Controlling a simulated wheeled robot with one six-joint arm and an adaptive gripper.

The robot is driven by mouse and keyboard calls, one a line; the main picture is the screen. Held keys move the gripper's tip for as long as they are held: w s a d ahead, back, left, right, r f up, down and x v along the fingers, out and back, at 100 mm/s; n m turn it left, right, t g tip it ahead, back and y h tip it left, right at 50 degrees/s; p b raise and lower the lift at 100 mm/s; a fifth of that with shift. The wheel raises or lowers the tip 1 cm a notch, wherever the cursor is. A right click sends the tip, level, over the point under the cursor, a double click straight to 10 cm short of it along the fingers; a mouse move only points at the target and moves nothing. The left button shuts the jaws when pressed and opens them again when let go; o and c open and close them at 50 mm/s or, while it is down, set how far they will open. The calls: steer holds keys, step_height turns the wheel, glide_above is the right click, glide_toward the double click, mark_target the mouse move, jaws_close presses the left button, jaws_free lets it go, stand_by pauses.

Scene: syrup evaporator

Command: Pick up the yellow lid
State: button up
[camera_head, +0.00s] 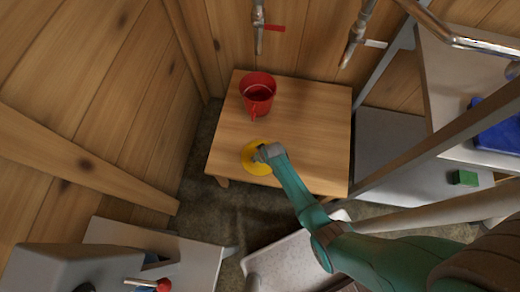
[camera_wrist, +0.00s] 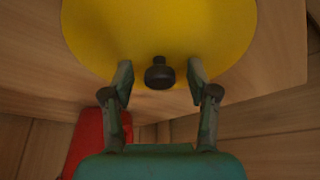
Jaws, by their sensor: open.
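The yellow lid (camera_head: 251,165) lies flat on the small wooden table, near its front left edge. In the wrist view the yellow lid (camera_wrist: 160,30) fills the upper middle, with a dark round knob (camera_wrist: 159,73). My gripper (camera_head: 264,152) is over the lid in the head view and hides part of it. In the wrist view my gripper (camera_wrist: 160,78) is open, with one finger on each side of the knob. Gaps show between the knob and both fingers. Nothing is held.
A red pot (camera_head: 257,93) stands on the wooden table (camera_head: 310,125) behind the lid. Metal taps (camera_head: 259,30) hang above the table's back. A grey surface with a green block (camera_head: 465,178) is to the right. The table's right half is clear.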

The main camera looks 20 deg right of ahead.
jaws_close()
steer(key=shift+r, duration=0.15)
